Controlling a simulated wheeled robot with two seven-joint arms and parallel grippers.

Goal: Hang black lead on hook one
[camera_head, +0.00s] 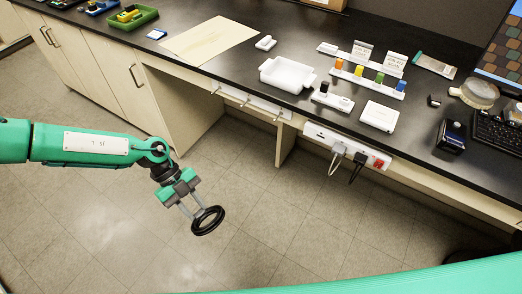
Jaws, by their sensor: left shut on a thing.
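The black lead (217,226) is a coiled ring. My left gripper (193,212) is shut on its near-left side and holds it in the air over the floor, in front of the bench. A white hook rail (256,102) runs along the bench's front edge, up and right of the gripper. Several small hooks hang from it, and all look empty. Labels on the hooks are too small to read, so I cannot tell which is hook one. My right gripper is not in view.
A power strip (328,137) with plugged-in grey and black plugs sits right of the rail. The black bench top (225,77) holds a white tray (287,75), a rack of coloured blocks (368,81) and a green bin (132,18). The floor before the bench is clear.

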